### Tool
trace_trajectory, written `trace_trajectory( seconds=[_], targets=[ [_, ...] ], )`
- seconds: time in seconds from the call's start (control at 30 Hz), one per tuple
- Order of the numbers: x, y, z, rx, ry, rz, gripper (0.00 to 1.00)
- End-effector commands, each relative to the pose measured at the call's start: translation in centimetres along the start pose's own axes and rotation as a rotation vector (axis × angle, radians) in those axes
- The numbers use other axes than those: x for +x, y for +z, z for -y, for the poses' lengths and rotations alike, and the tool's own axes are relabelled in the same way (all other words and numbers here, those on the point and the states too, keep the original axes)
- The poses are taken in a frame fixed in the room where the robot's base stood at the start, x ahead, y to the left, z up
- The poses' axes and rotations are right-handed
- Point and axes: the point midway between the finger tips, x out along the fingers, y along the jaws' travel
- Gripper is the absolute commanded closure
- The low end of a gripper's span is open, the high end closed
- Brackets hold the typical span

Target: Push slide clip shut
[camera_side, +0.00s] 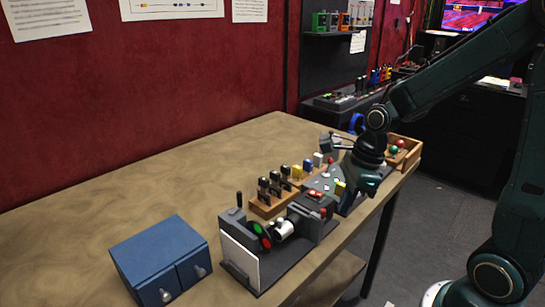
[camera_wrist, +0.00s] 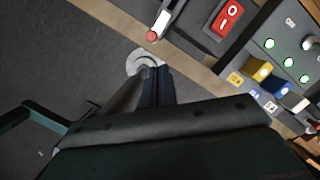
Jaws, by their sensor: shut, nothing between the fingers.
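I cannot tell for sure which part is the slide clip. A grey lever-like piece with a red tip (camera_wrist: 153,34) shows at the top of the wrist view, on the edge of a panel, and may be it. A red rocker switch (camera_wrist: 228,17) sits to its right. My gripper (camera_wrist: 152,72) is shut and empty, with its fingers below the red tip in the picture and apart from it. In the side view my gripper (camera_side: 366,184) hangs at the table's front edge, beside the row of devices, and hides part of them.
A panel has green lights (camera_wrist: 288,62) and yellow (camera_wrist: 258,71), blue and white buttons. A device with a red and green disc (camera_side: 260,236) stands nearer. A blue two-drawer box (camera_side: 160,252) is at left. A wooden tray (camera_side: 408,152) holds balls. The back tabletop (camera_side: 150,205) is clear.

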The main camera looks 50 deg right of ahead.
Motion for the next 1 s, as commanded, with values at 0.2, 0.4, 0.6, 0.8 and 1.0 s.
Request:
trace_trajectory(
  seconds=[0.2, 0.4, 0.6, 0.8, 1.0],
  targets=[
    [0.4, 1.6, 0.0, -0.002, 0.000, 0.000, 1.00],
    [0.6, 2.1, 0.0, 0.000, -0.001, 0.000, 1.00],
    [0.6, 2.1, 0.0, 0.001, -0.001, 0.000, 1.00],
    [0.6, 2.3, 0.2, 0.000, -0.001, 0.000, 1.00],
    [0.9, 3.4, 1.4, 0.000, 0.000, 0.000, 1.00]
  ],
)
